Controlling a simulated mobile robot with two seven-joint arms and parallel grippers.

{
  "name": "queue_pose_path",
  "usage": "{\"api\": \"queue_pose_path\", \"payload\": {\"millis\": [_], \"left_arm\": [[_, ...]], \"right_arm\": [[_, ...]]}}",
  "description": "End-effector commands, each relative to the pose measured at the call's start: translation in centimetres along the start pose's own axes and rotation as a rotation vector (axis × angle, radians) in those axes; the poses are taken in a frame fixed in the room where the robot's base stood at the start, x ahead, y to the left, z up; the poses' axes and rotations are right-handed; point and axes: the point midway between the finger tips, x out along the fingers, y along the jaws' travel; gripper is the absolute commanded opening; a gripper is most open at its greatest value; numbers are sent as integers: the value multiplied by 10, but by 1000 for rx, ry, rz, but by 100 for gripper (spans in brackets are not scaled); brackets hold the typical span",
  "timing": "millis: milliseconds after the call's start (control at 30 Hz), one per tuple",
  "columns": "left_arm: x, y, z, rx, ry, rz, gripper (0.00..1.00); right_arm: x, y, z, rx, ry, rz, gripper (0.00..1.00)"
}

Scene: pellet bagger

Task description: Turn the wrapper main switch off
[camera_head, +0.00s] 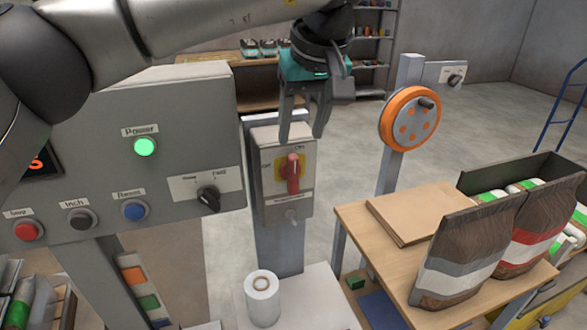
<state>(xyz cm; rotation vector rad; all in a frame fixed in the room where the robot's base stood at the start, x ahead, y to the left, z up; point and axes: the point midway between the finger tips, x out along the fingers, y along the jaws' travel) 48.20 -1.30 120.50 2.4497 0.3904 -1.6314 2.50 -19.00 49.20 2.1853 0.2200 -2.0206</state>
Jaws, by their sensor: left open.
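The main switch (292,174) is a red handle on a yellow plate, on a grey switch box (264,199) mounted on a post. The handle stands upright, pointing toward the "On" label at the top; an "Off" label sits at its left. My left gripper (302,138) comes down from above with its teal body over the box. Its two fingers are apart and empty, just above the red handle, with the tips near the box's upper part. I cannot tell whether they touch the box. My right gripper is not in view.
A grey control panel (80,130) with a lit green power lamp (144,146) stands left of the box. An orange handwheel (410,118) on a post is to the right. A table (352,218) with bags is at lower right. A white roll (262,298) stands below the box.

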Motion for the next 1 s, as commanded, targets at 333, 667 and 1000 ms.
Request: {"api": "queue_pose_path", "payload": {"millis": [333, 667, 1000], "left_arm": [[78, 0, 1, -2, -4, 0, 55], [114, 0, 1, -1, -1, 2, 55], [116, 0, 1, 0, -1, 3, 52]], "right_arm": [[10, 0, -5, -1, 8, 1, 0], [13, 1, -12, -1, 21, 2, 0], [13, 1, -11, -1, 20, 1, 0]]}}
